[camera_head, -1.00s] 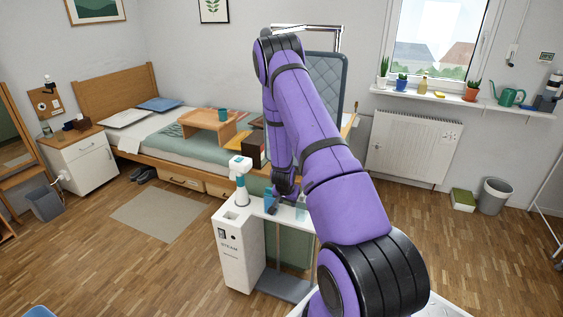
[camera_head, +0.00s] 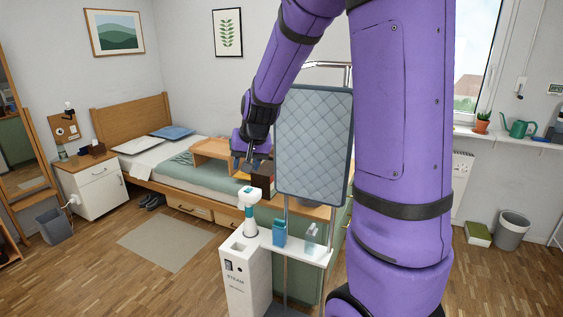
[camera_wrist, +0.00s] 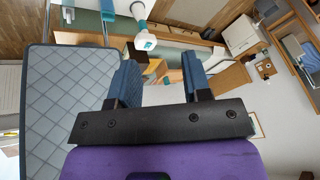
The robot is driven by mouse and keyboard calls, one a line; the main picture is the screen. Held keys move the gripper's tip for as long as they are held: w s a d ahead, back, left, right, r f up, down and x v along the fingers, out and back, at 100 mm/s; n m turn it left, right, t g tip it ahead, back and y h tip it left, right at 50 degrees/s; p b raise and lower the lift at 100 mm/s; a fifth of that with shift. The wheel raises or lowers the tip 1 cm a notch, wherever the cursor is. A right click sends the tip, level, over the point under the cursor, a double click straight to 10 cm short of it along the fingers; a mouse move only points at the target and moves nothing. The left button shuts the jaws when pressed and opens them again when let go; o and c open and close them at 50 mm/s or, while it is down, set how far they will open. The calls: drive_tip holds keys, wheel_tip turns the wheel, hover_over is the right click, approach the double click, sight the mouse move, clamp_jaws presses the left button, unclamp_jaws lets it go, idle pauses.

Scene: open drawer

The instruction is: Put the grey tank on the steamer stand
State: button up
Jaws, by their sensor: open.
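The steamer stand has a white body marked STEAM (camera_head: 238,281), with a dark opening on top and a white shelf (camera_head: 292,250) to its right. A white and teal steamer head (camera_head: 249,213) stands upright at the shelf's left end; it also shows in the wrist view (camera_wrist: 143,41). A blue container (camera_head: 279,233) and a small clear bottle (camera_head: 311,238) stand on the shelf. I cannot make out a grey tank in either view. My gripper (camera_head: 246,160) is above and behind the stand, near the bed tray. In the wrist view its blue fingers (camera_wrist: 160,78) are apart with nothing between them.
A quilted grey board (camera_head: 314,145) on poles rises behind the shelf, close to the right of my gripper. A dark box (camera_head: 262,177) is just below it. The wooden bed tray (camera_head: 211,152) is on the bed (camera_head: 190,175).

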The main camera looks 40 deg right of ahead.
drive_tip(key=s+a+r+n, duration=0.3)
drive_tip(key=s+a+r, duration=0.5)
drive_tip(key=s+r, duration=0.3)
drive_tip(key=s+a+r+n, duration=0.1)
drive_tip(key=s+a+n, duration=0.2)
drive_tip(key=s, duration=1.2)
drive_tip(key=shift+s+a+r, duration=0.15)
drive_tip(key=shift+s+r, duration=0.05)
